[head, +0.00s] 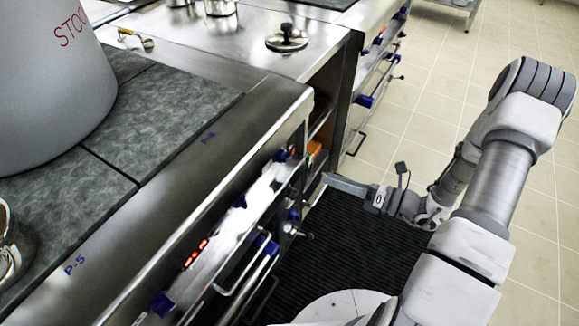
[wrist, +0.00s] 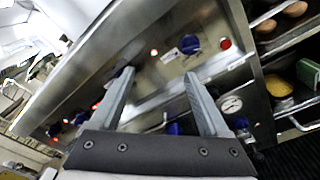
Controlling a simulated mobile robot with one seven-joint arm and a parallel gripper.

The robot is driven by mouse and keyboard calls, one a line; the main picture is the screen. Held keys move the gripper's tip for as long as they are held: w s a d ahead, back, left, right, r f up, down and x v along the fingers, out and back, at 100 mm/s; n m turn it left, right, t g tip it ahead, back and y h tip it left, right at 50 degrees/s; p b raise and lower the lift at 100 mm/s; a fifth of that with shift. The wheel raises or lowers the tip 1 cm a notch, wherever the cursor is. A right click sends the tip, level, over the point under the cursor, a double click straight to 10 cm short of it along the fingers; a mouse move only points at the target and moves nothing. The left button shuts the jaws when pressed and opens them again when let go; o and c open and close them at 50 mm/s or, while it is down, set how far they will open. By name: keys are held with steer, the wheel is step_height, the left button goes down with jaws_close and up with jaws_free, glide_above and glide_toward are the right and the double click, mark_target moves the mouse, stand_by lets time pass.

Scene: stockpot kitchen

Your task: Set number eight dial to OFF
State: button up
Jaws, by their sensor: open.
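Several blue dials sit on the steel front panel of the range. In the wrist view, one blue dial (wrist: 190,44) is just beyond my gripper's right fingertip, with a small white label (wrist: 170,55) to its left. Its number and pointer are too small to read, so I cannot tell which dial is number eight. In the head view, a blue dial (head: 283,155) is near the panel's far end. My gripper (wrist: 159,73) is open and empty, its two fingers pointing toward the panel; it also shows in the head view (head: 326,181), in front of the range's far end.
A large stockpot (head: 45,80) stands on the dark cooktop. An open shelf (wrist: 275,45) is at right. Oven handles (head: 245,268) stick out below the panel. A dark mat (head: 350,240) covers the floor.

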mark_target(288, 160)
step_height(288, 160, down, 6)
steer(key=d+m+t+h+b, duration=0.1)
steer(key=d+m+t, duration=0.1)
steer(key=m+t, duration=0.15)
steer(key=shift+m+g, duration=0.35)
steer(key=shift+m, duration=0.1)
steer(key=b+x, duration=0.1)
steer(key=x, duration=0.5)
steer(key=b+x, duration=0.1)
steer(key=x, duration=0.4)
steer(key=b+x, duration=0.1)
steer(key=x, duration=0.5)
steer(key=shift+w, duration=0.55)
jaws_close()
